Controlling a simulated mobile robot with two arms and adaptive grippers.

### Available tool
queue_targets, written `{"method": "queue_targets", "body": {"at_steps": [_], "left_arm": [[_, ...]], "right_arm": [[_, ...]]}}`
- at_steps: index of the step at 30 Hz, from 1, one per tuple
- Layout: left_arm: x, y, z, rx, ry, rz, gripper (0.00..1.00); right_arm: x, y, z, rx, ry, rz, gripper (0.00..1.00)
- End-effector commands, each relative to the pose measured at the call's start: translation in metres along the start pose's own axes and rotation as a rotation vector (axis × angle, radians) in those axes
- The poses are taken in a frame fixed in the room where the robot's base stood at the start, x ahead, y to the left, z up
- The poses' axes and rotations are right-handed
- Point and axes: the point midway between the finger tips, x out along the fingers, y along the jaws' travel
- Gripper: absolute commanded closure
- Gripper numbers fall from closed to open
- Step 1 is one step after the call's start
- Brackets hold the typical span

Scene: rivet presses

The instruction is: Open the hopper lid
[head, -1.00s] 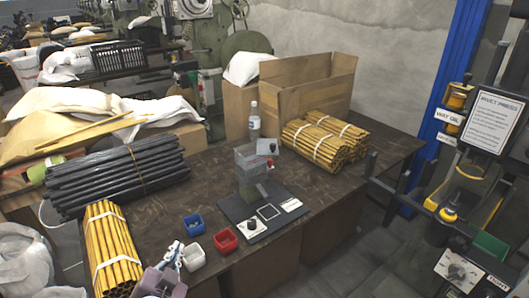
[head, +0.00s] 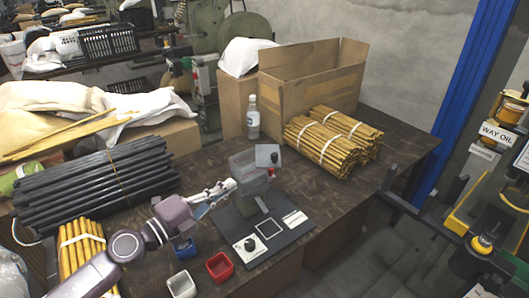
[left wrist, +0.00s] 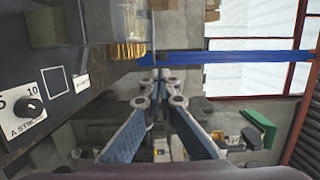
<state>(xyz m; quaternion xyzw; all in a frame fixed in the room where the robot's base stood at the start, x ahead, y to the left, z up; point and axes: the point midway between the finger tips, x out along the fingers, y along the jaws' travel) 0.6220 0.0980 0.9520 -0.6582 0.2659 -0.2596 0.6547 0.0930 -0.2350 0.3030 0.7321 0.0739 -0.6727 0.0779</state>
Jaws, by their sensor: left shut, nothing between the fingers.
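The hopper (head: 243,168) is a see-through grey box on a dark base plate (head: 290,236) on the workbench. A light grey plate (head: 263,154) with a dark knob is at its upper right; I cannot tell for sure if this is the lid. A small red part (head: 270,172) shows below it. My left gripper (head: 232,186) is shut and empty, just left of the hopper's lower body; I cannot tell if it touches. Its closed fingers also show in the left wrist view (left wrist: 155,80), with the dial plate at the left. My right gripper is not in view.
Blue (head: 183,247), white (head: 181,285) and red (head: 219,266) bins stand at the bench front. Yellow rods (head: 345,150), an open cardboard box (head: 310,88) and a bottle (head: 253,118) are behind the hopper. Black rods (head: 90,180) lie at the left.

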Motion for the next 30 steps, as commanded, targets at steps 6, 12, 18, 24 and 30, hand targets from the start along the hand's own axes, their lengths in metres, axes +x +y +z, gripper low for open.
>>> {"method": "queue_targets", "body": {"at_steps": [6,12,18,24,30], "left_arm": [[0.023,-0.003,0.0,0.002,0.003,-0.001,1.0],[0.066,-0.003,-0.001,0.001,0.002,-0.003,1.0],[0.106,-0.001,-0.002,0.001,0.003,-0.001,1.0],[0.132,0.0,-0.001,0.001,0.002,-0.001,1.0],[0.14,0.0,-0.001,0.001,0.002,0.0,1.0]], "right_arm": [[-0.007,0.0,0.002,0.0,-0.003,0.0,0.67],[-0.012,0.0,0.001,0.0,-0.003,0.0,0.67],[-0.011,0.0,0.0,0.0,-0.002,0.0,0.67],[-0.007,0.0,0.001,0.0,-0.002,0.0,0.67],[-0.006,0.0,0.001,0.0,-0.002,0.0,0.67]]}}
